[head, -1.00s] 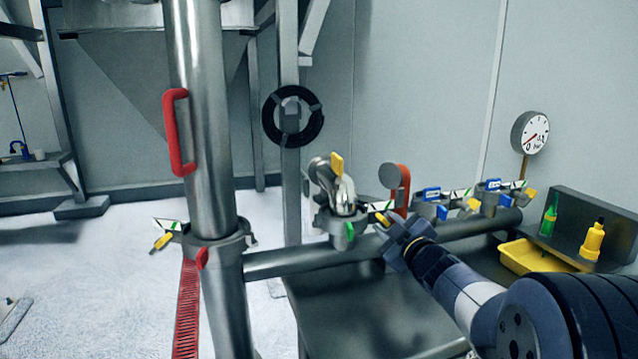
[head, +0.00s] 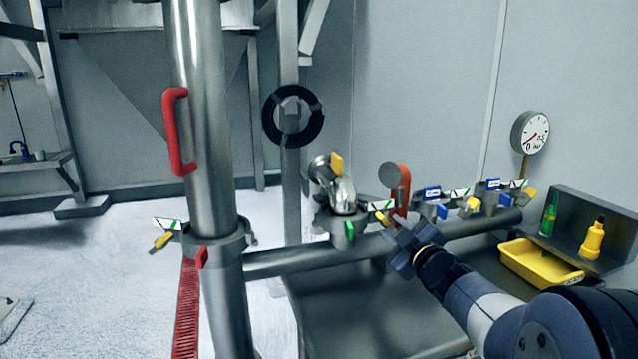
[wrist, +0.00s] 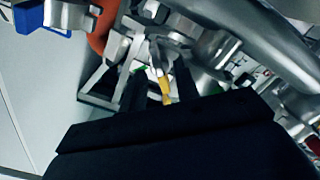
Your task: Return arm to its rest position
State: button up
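My gripper (head: 392,232) is in front of the horizontal steel pipe (head: 300,260), with my arm reaching in from the lower right. In the wrist view its two dark fingers (wrist: 158,85) stand apart, and I see nothing held between them. A yellow handle (wrist: 165,88) shows beyond the gap, among steel clamps and pipes. In the head view, a valve with a yellow handle (head: 337,163) and a green tab (head: 350,230) stands on the pipe left of my gripper. An orange-red handle (head: 402,190) is just behind my gripper. I cannot tell whether the gripper touches anything.
A thick vertical pipe (head: 205,120) with a red handle (head: 172,130) stands at left. Blue-tagged valves (head: 432,200) line the pipe at right. A gauge (head: 530,132), a yellow tray (head: 535,262) and a yellow bottle (head: 592,240) are far right. Floor at left is mostly clear.

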aim_at(390, 226)
jog(key=x, duration=0.3)
jog(key=shift+w+a, duration=0.1)
jog(key=shift+w, duration=0.05)
jog(key=m+p, duration=0.2)
jog(key=shift+r+m+p, duration=0.3)
jog(key=m+p, duration=0.4)
jog(key=m, duration=0.1)
jog(key=shift+f, duration=0.1)
jog(key=shift+f+m+p, duration=0.15)
jog(key=shift+m+p, duration=0.85)
jog(key=shift+m, duration=0.1)
